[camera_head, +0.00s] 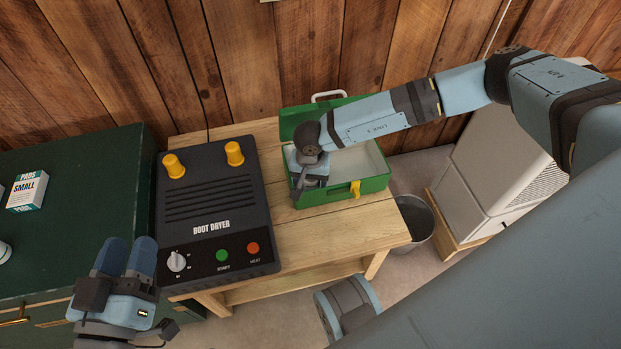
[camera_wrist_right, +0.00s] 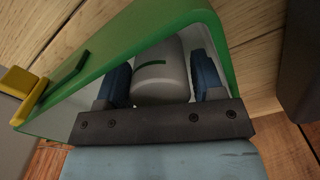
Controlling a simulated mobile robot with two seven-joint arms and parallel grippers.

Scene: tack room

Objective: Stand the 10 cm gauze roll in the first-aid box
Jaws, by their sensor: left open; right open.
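The green first-aid box (camera_head: 345,195) stands open on the wooden bench, its lid raised at the back and a yellow latch in front. My right gripper (camera_head: 309,186) reaches down into its left end. In the right wrist view, a white gauze roll (camera_wrist_right: 160,78) with a dark green mark is inside the box (camera_wrist_right: 222,45), between the two spread blue fingers of my right gripper (camera_wrist_right: 160,86). Whether the roll touches the box floor is hidden. In the head view my arm hides the roll. My left gripper (camera_head: 127,257) is open and empty, left of the bench.
A black boot dryer (camera_head: 212,205) with yellow posts stands on the bench (camera_head: 335,240) left of the box. A dark green cabinet (camera_head: 80,180) at left holds a pads carton (camera_head: 27,190). A grey bucket (camera_head: 413,222) stands on the floor right of the bench.

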